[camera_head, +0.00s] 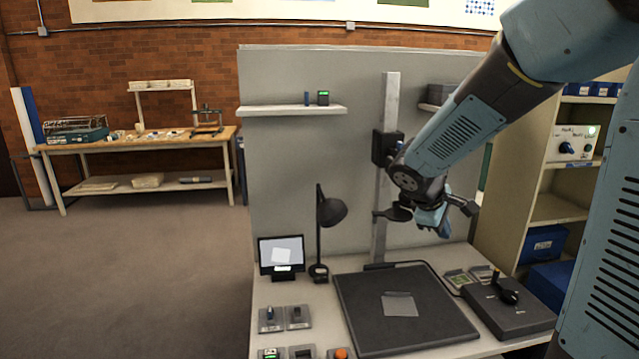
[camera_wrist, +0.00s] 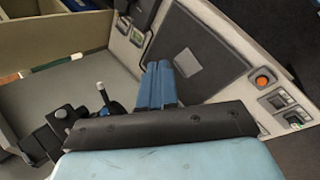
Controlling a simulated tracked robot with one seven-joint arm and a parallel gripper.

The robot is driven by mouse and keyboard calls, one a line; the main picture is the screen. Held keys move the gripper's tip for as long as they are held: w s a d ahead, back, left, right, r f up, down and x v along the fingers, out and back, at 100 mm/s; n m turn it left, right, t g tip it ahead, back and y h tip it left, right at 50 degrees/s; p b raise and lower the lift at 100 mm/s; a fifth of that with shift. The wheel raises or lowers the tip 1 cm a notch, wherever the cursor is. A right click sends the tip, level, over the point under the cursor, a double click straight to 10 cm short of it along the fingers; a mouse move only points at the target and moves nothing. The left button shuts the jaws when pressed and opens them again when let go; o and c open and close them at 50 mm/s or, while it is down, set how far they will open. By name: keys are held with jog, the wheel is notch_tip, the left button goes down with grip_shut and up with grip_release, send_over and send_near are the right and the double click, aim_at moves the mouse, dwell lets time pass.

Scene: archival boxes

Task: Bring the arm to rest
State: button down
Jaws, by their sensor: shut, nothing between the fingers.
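My arm reaches in from the upper right in the head view, bent down over the workbench. My gripper (camera_head: 436,222) hangs in the air above the back of the bench, in front of the grey panel and beside the upright post. It holds nothing. In the wrist view the blue fingers of my gripper (camera_wrist: 157,72) are together with no object between them. Below them lies the dark square mat (camera_head: 440,320) with a small grey sheet (camera_head: 399,304) on it; the mat also shows in the wrist view (camera_wrist: 205,45).
A metal post (camera_head: 391,100) stands close to my gripper. A black lamp (camera_head: 330,212), a small screen (camera_head: 281,256) and a joystick box (camera_head: 508,312) stand on the bench. Shelves (camera_head: 560,208) with blue bins rise at right. Open floor (camera_head: 150,280) lies left.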

jog(key=s+a+r+m+y, duration=0.1)
jog(key=s+r+m+y, duration=0.1)
jog(key=s, duration=0.5)
jog(key=s+a+r+m+t+y, duration=0.1)
jog(key=s+a+r+m+y, duration=0.1)
jog(key=s+r+m, duration=0.2)
jog(key=s+a+r+m+t+y, duration=0.1)
jog(key=s+r+m+y, duration=0.1)
jog(key=s, duration=0.8)
jog(key=shift+s+a+r+m, duration=0.35)
jog(key=shift+r+m, duration=0.25)
jog(key=shift+m, duration=0.3)
jog(key=c, duration=1.9)
grip_release()
jog(key=shift+d, duration=0.1)
